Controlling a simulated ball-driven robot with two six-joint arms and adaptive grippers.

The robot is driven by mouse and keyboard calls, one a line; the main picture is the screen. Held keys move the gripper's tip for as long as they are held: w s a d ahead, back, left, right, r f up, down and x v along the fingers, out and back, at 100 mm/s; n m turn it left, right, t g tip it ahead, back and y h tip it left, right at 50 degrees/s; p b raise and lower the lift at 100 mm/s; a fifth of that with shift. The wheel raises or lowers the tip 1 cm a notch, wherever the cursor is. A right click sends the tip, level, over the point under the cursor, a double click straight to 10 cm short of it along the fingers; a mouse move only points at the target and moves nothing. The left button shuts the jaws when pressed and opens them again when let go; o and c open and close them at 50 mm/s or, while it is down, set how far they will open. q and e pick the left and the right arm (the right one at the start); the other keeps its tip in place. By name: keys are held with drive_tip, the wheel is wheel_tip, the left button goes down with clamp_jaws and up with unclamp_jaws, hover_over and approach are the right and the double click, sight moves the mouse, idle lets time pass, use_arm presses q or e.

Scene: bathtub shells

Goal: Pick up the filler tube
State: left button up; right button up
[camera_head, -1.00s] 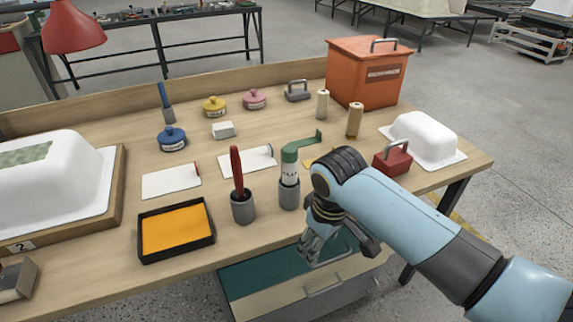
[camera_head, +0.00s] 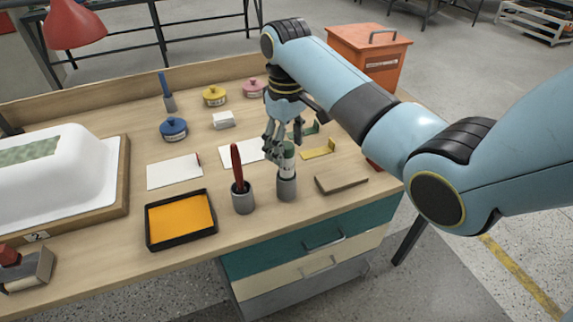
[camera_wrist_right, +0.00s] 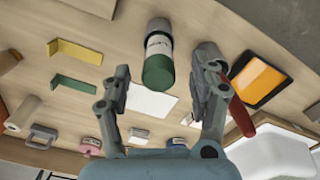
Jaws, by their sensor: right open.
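The filler tube (camera_head: 288,158) is white with printing and a green cap, and stands upright in a grey cup (camera_head: 287,188) near the front of the bench. My right gripper (camera_head: 274,150) is just above and behind its top, partly covering it in the head view. In the right wrist view, the tube (camera_wrist_right: 158,55) shows between the two spread fingers of the right gripper (camera_wrist_right: 164,72). The fingers are open, with nothing held. I cannot tell whether a finger touches the tube. My left gripper is not in view.
A grey cup (camera_head: 243,203) with a red-handled tool stands close left of the tube. A black tray (camera_head: 148,225) with an orange inside lies further left. A flat brown piece (camera_head: 341,184) and a yellow angle piece (camera_head: 319,150) lie to the right.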

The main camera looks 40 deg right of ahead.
sight(286, 161)
wheel_tip(286, 161, down, 5)
drive_tip(key=shift+w+f, duration=0.1)
drive_tip(key=shift+f, duration=0.1)
drive_tip(key=shift+c, duration=0.2)
drive_tip(key=c, duration=1.2)
drive_tip(key=shift+r, duration=0.1)
